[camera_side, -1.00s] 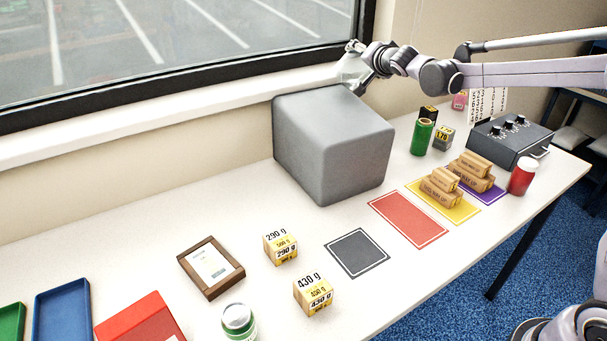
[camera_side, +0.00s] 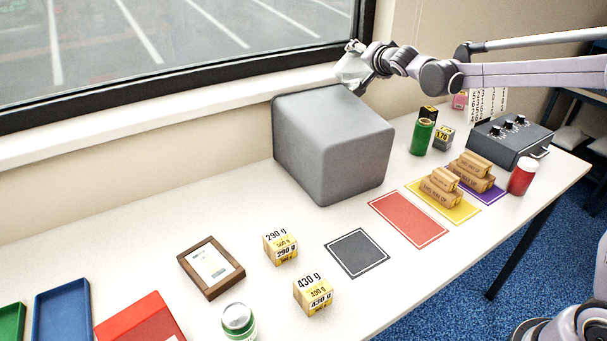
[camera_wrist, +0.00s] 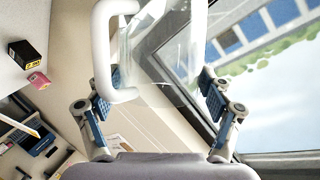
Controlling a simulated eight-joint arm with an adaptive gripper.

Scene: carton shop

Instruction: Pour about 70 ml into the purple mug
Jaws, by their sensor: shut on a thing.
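My gripper (camera_wrist: 165,85) is shut on a clear jug (camera_wrist: 162,40) with a white handle (camera_wrist: 103,45). In the side view my gripper (camera_side: 366,73) holds the jug (camera_side: 349,66) high at the window side, above and behind the large grey block (camera_side: 325,150). The jug looks tilted in the wrist view. Its liquid level cannot be made out. No purple mug shows in either view; the space behind the grey block is hidden from the side camera.
Weight-marked boxes (camera_side: 313,296), a framed display (camera_side: 211,268) and trays (camera_side: 62,305) lie at front left. The window is close behind.

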